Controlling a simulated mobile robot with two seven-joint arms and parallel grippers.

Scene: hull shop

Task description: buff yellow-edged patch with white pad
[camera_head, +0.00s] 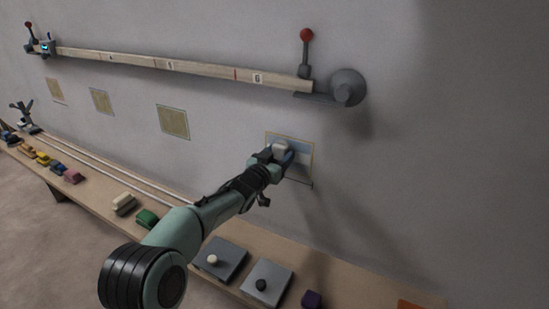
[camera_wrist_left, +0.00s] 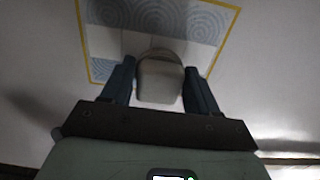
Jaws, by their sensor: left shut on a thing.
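The yellow-edged patch (camera_head: 305,147) is on the grey wall, right of the middle in the head view. In the left wrist view the patch (camera_wrist_left: 103,40) shows bluish-grey swirl-marked areas and a plain pale band inside a thin yellow border. My left gripper (camera_head: 281,152) is in front of the patch, shut on the white pad (camera_head: 280,148). In the left wrist view the pad (camera_wrist_left: 160,82) sits between the two dark fingers and covers part of the patch. I cannot tell whether the pad touches the wall. My right gripper is not in view.
Other yellowish patches (camera_head: 173,122) are on the wall to the left. A long rail (camera_head: 185,69) with a red-knobbed lever (camera_head: 306,50) runs above. A wooden bench (camera_head: 345,287) below carries grey plates (camera_head: 267,283), a green block (camera_head: 147,217) and several coloured blocks.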

